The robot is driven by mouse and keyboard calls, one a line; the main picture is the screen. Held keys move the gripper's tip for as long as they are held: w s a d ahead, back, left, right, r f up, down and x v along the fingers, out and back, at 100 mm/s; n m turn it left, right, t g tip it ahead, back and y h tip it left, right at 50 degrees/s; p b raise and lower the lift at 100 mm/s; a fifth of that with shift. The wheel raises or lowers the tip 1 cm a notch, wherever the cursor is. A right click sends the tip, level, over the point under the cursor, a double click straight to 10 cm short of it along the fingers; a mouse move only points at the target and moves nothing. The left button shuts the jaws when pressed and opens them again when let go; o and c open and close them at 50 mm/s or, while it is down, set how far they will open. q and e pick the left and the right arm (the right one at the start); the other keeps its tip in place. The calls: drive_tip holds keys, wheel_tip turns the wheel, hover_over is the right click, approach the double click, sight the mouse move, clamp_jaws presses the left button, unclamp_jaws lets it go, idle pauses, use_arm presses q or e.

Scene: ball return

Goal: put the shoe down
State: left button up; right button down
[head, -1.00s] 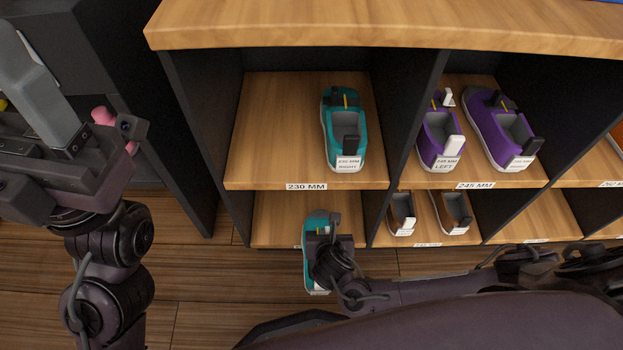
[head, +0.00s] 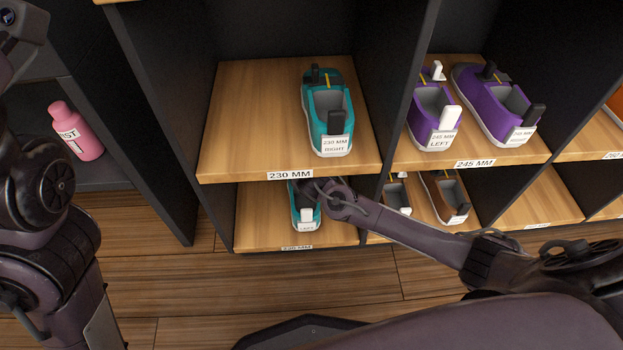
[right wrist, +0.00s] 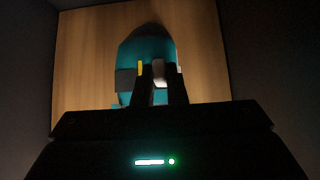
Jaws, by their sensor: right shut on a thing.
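The held teal shoe (head: 301,216) is inside the lower left compartment, under the upper 230 MM shelf; its heel label seems to read LEFT. My right gripper reaches in beside it, its jaws hidden in the head view by the shelf and my wrist. In the right wrist view, its dark fingers (right wrist: 160,88) are shut on the white tab of the teal shoe (right wrist: 148,48), whose toe points inward. I cannot tell whether the sole touches the lower board (head: 335,230). My left arm is at the left edge, its fingers out of frame.
Another teal shoe (head: 328,110), labelled 230 MM RIGHT, stands on the upper shelf (head: 240,130). Purple shoes (head: 488,98) and brown shoes (head: 446,195) fill neighbouring compartments to the right. A pink bottle (head: 76,130) stands at left. Dark dividers flank the compartment.

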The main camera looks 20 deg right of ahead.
drive_tip(key=shift+s+a+f, duration=0.1)
drive_tip(key=shift+s+f, duration=0.05)
drive_tip(key=shift+f, duration=0.6)
drive_tip(key=shift+r, duration=0.1)
drive_tip(key=c, duration=1.5)
unclamp_jaws()
drive_tip(key=shift+f, duration=0.2)
drive_tip(key=shift+o, duration=0.2)
